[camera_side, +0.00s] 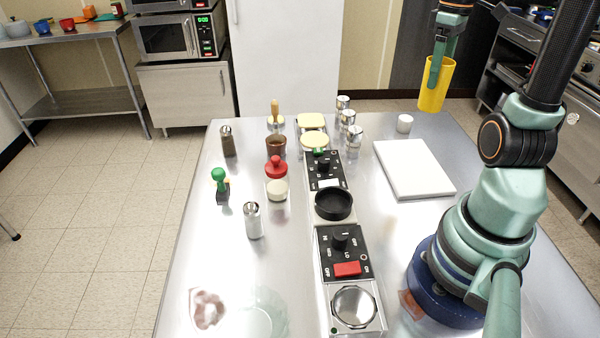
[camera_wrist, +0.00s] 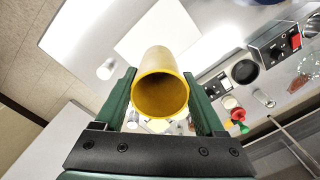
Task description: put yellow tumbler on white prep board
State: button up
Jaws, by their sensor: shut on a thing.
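The yellow tumbler (camera_side: 437,84) is held up in the air beyond the white prep board in the side view. My gripper (camera_side: 434,72) is shut on its wall, and the tumbler hangs nearly upright, slightly tilted. In the wrist view the tumbler (camera_wrist: 160,85) sits between the two green fingers of my gripper (camera_wrist: 162,95), its open mouth toward the camera. The white prep board (camera_side: 414,168) lies flat and bare on the steel table, right of the row of control panels. It also shows in the wrist view (camera_wrist: 150,38), partly hidden behind the tumbler.
A small white cup (camera_side: 404,123) stands just beyond the board. Several metal shakers (camera_side: 348,120) stand to its left. A row of panels with a black bowl (camera_side: 333,204) runs along the steel table (camera_side: 300,240). A red-lidded jar (camera_side: 277,168) and a green-topped item (camera_side: 220,180) are further left.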

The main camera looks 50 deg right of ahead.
notch_tip(320, 180, down, 16)
jog(key=shift+f, duration=0.15)
dwell(0.3)
jog(key=shift+f, duration=0.1)
jog(key=o, duration=1.5)
jog(key=r, duration=1.1)
jog(key=shift+w+d+r, duration=0.15)
jog(key=shift+d+r, duration=0.05)
jog(key=shift+r, duration=0.1)
jog(key=shift+a+r, duration=0.1)
jog(key=shift+r, duration=0.15)
jog(key=w+a+r+t, duration=0.2)
jog(key=w+a+t, duration=0.1)
jog(key=a, duration=1)
jog(key=w+a+r+t, duration=0.2)
jog(key=w+a+r, duration=0.1)
jog(key=a, duration=0.9)
jog(key=shift+w+a+r+t, duration=0.2)
jog(key=shift+w+a+t, duration=0.2)
jog(key=shift+w, duration=0.2)
